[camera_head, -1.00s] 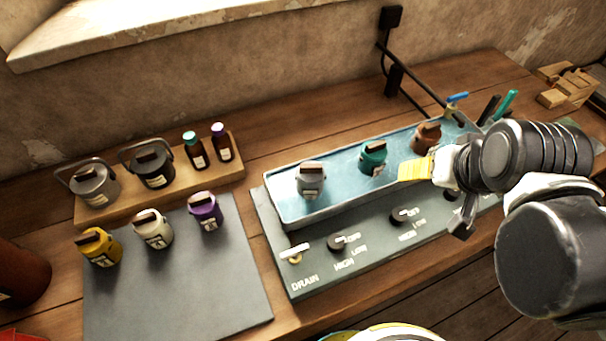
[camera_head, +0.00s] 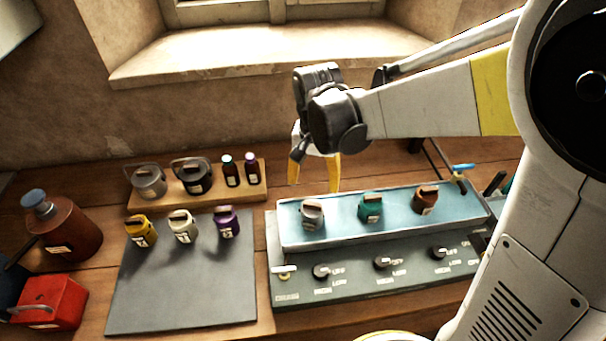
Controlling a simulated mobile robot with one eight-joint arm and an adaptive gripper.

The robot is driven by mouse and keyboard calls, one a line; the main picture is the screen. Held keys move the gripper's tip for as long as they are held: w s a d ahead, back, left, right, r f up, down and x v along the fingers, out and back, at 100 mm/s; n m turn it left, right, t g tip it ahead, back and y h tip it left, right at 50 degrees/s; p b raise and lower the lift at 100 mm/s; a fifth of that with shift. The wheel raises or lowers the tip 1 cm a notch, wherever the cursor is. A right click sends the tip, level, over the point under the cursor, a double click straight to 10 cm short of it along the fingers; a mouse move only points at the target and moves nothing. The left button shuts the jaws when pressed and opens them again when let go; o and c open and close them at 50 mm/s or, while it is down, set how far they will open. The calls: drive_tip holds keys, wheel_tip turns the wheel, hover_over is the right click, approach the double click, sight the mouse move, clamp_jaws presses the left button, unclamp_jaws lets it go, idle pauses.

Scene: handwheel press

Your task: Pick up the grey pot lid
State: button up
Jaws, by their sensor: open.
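A grey pot stands in the left end of the shallow blue bath (camera_head: 345,237), with a grey lid (camera_head: 311,204) topped by a brown block handle. The seam between lid and pot is too small to make out. My gripper (camera_head: 315,184) is open and empty, its yellow-padded fingers pointing down. In the picture it is just above the grey lid, apart from it; how far above or behind I cannot tell. Another grey pot (camera_head: 148,184), with a bail handle and brown knob, sits on the wooden board at left.
A teal pot (camera_head: 370,209) and brown pot (camera_head: 426,201) share the bath. A control panel (camera_head: 360,280) with knobs lies in front. Yellow, cream and purple pots stand on a dark mat (camera_head: 180,290). Two small bottles (camera_head: 240,173) are on the board. A blue-handled tap (camera_head: 461,171) is at right.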

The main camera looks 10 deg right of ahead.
sight(313, 203)
wheel_tip(313, 203, down, 3)
drive_tip(key=shift+f+b, duration=0.2)
drive_tip(key=shift+b, duration=0.1)
drive_tip(key=f, duration=0.1)
drive_tip(key=f+b, duration=0.1)
drive_tip(key=f, duration=0.3)
drive_tip(key=shift+s, duration=0.3)
drive_tip(key=shift+c, duration=0.4)
drive_tip(key=c, duration=1.1)
drive_tip(key=shift+c, duration=0.2)
